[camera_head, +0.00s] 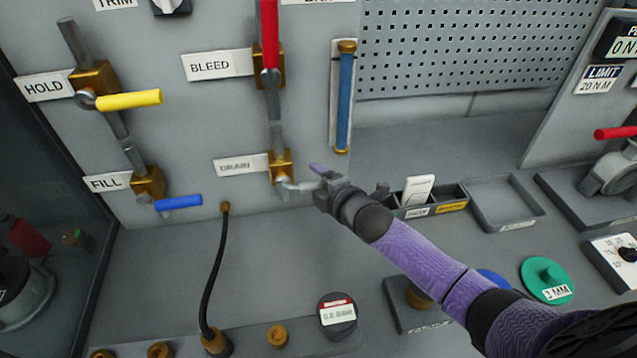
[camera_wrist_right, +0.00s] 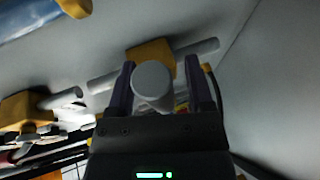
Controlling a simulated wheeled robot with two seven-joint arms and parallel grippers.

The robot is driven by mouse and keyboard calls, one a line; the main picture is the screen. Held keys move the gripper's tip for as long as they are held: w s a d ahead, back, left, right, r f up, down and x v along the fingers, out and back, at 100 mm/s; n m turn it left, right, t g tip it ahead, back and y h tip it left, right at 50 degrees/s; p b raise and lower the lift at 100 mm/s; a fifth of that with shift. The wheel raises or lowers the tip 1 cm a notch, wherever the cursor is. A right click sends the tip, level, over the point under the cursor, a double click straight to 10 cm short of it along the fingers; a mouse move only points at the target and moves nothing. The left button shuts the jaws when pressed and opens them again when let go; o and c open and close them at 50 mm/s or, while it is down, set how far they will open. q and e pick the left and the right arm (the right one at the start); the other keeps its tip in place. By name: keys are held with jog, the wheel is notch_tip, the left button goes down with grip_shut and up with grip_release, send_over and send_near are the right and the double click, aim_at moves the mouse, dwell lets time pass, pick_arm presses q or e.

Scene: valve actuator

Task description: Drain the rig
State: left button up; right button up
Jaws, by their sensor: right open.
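The DRAIN label (camera_head: 240,165) sits left of a brass valve body (camera_head: 281,166) low on the grey panel. A grey lever (camera_head: 296,186) comes out of that valve toward my right gripper (camera_head: 322,180). In the right wrist view my right gripper (camera_wrist_right: 161,88) is open, with its two fingers on either side of a round pale lever end (camera_wrist_right: 153,80). Whether they touch it I cannot tell. The brass valve (camera_wrist_right: 150,57) shows behind. A sight tube (camera_head: 345,95) to the upper right looks blue along most of its length. My left gripper is not in view.
BLEED has a red lever (camera_head: 269,35) pointing up. HOLD has a yellow lever (camera_head: 129,99) and FILL a blue lever (camera_head: 178,202), both pointing right. A black hose (camera_head: 217,270) runs below. Small bins (camera_head: 433,211) and a tray (camera_head: 503,207) lie right of the gripper.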

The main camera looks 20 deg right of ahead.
grip_shut()
dwell(0.5)
dwell(0.9)
